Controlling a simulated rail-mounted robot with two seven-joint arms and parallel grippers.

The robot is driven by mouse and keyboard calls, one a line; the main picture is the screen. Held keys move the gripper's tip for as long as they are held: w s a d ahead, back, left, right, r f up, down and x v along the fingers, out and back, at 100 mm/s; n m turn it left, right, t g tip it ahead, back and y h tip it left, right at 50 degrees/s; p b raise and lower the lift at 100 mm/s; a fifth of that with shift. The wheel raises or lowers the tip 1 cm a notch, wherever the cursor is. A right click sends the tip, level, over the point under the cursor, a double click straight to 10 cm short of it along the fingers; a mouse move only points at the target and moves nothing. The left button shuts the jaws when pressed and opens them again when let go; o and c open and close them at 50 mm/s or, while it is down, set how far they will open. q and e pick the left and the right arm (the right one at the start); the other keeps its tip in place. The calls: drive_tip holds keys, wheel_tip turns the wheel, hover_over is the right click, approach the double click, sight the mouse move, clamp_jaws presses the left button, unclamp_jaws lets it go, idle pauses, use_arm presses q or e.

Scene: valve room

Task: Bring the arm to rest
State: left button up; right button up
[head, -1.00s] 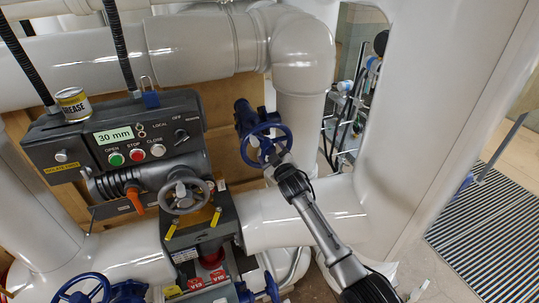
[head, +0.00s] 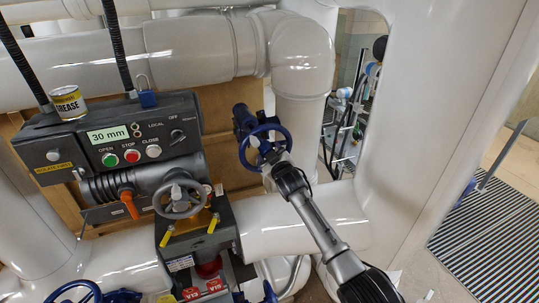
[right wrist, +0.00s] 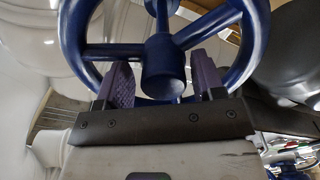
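My right arm comes up from the lower right in the head view. Its gripper (head: 274,159) is at the blue handwheel (head: 245,150) on the vertical pipe. In the right wrist view the two purple-padded fingers (right wrist: 163,72) stand apart, one on each side of the wheel's round hub (right wrist: 163,72), with gaps showing between hub and fingers. The wheel's rim and spokes (right wrist: 73,45) spread around and beyond the fingers. Whether a finger touches the wheel I cannot tell. My left gripper is not in view.
A dark actuator box (head: 75,150) with a 30 mm label and buttons stands at left, with a yellow grease tin (head: 68,103) and blue padlock (head: 148,99) on top. A grey handwheel (head: 181,199) sits below. A thick white pipe (head: 425,120) rises right of my arm.

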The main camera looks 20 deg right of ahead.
drive_tip(key=shift+a+f, duration=0.15)
drive_tip(key=shift+a, duration=0.1)
drive_tip(key=c, duration=0.6)
drive_tip(key=shift+w+a, duration=0.1)
drive_tip(key=shift+a, duration=0.05)
drive_tip(key=shift+c, duration=0.6)
